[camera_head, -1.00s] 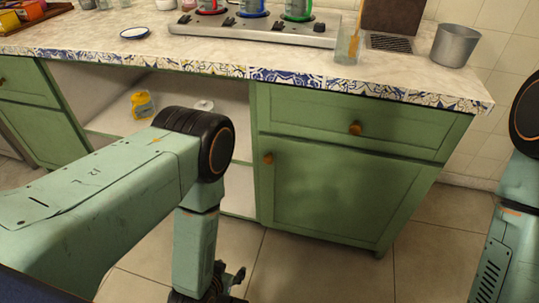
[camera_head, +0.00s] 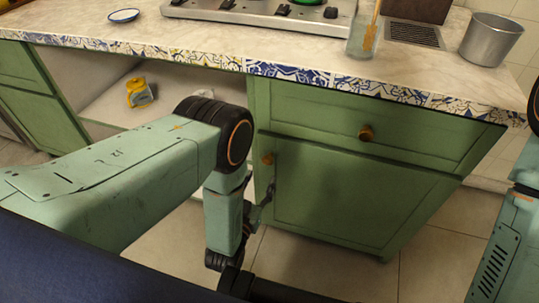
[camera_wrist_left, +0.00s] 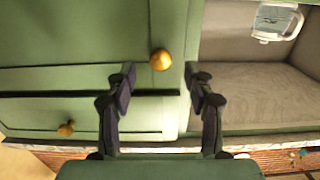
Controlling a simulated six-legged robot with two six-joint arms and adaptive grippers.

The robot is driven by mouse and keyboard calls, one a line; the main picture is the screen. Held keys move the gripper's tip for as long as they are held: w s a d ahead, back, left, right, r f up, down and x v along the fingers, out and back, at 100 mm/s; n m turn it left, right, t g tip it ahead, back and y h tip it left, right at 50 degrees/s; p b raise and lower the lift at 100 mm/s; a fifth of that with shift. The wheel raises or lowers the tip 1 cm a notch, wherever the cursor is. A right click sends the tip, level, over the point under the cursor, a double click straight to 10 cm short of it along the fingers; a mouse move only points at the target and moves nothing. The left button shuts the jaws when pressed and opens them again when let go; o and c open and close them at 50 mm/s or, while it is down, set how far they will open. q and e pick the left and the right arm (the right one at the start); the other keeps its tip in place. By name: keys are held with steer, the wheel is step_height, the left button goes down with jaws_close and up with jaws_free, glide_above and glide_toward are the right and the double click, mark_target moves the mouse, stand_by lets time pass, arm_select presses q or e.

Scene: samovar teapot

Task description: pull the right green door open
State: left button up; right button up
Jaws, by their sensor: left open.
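The right green door (camera_head: 345,195) is closed under a drawer. Its round brass knob (camera_head: 267,158) is near its upper left edge. My left gripper (camera_head: 268,192) is open in front of the door's left edge, just below the knob in the head view; my arm partly hides it. In the left wrist view, the knob (camera_wrist_left: 160,60) shows between and slightly beyond the two open fingertips (camera_wrist_left: 162,74), which hold nothing. Whether they touch the door (camera_wrist_left: 85,45) is not clear. My right gripper is out of view.
The drawer above has its own brass knob (camera_head: 366,133). Left of the door is an open compartment with a yellow-labelled container (camera_head: 139,92). The tiled-edge countertop (camera_head: 200,40) overhangs, with a glass (camera_head: 362,40) and a metal pot (camera_head: 490,40) on it. The floor before the door is clear.

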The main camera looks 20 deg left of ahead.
mark_target(267, 162)
arm_select(q)
steer(key=shift+t, duration=0.3)
steer(key=w, duration=0.2)
steer(key=w+b, duration=0.1)
steer(key=w, duration=0.1)
steer(key=w+r+b, duration=0.1)
steer(key=w, duration=0.1)
steer(key=shift+w, duration=0.2)
steer(key=shift+w+d+b, duration=0.1)
steer(key=shift+w+b, duration=0.25)
steer(key=shift+w, duration=0.2)
jaws_close()
